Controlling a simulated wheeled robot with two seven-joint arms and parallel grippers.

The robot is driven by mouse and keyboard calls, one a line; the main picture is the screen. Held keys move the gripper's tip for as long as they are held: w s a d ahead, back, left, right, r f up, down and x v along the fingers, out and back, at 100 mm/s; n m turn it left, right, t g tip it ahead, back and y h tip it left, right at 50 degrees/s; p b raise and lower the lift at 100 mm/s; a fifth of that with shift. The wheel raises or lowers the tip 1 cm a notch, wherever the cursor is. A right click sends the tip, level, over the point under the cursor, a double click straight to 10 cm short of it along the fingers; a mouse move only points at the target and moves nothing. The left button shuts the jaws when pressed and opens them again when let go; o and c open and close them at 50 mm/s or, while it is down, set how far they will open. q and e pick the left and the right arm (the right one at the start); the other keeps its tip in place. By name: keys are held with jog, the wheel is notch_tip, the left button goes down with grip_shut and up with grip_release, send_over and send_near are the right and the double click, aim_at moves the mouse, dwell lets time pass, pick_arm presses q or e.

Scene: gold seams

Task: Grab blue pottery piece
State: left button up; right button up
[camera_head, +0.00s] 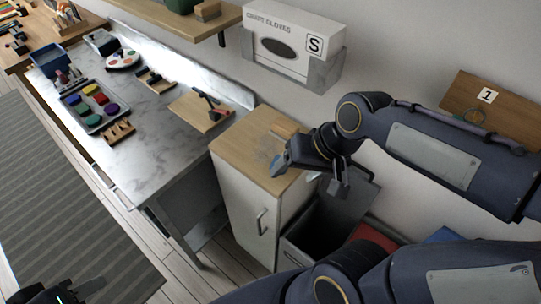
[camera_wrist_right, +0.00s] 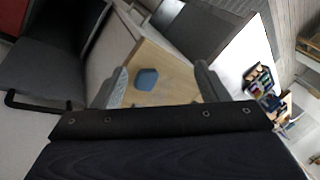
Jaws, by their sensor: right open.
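The blue pottery piece (camera_wrist_right: 147,78) is a small flat-sided piece lying on the light wooden top of a cabinet (camera_head: 240,143). In the right wrist view it lies between the two grey fingers of my right gripper (camera_wrist_right: 161,84), a little beyond them and apart from both. In the head view my right gripper (camera_head: 312,174) is over the right part of the cabinet top, and a blue patch, likely the piece (camera_head: 276,167), shows beside its left finger. My right gripper is open and empty. My left gripper (camera_head: 75,291) shows only partly at the bottom left, dark and cut off by the frame.
A dark open bin (camera_head: 312,238) stands right of the cabinet. A marble-topped table (camera_head: 150,165) with paint pots (camera_head: 94,104) and a wooden board (camera_head: 198,108) is to the left. A glove box (camera_head: 290,45) hangs on the wall behind.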

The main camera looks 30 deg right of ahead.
jog(key=w+d+f+m+g+h, duration=0.1)
jog(key=w+m, duration=0.1)
jog(key=w, duration=0.2)
jog(key=w+f+m+g+h+p, duration=0.1)
jog(key=w+m, duration=0.1)
jog(key=w, duration=0.2)
jog(key=w+d+f+m+g+h+p, duration=0.1)
jog(key=w, duration=0.2)
jog(key=shift+w+d+f+m+g, duration=0.2)
jog(key=shift+w+d+m+g, duration=0.1)
jog(key=shift+w+m, duration=0.1)
jog(key=shift+f, duration=0.35)
jog(key=f, duration=0.4)
jog(key=f+p, duration=0.1)
jog(key=f, duration=0.1)
jog(key=shift+s+a+f, duration=0.1)
jog(key=shift+s+f, duration=0.1)
jog(key=shift+s, duration=0.1)
jog(key=shift+f, duration=0.45)
jog(key=c, duration=1.1)
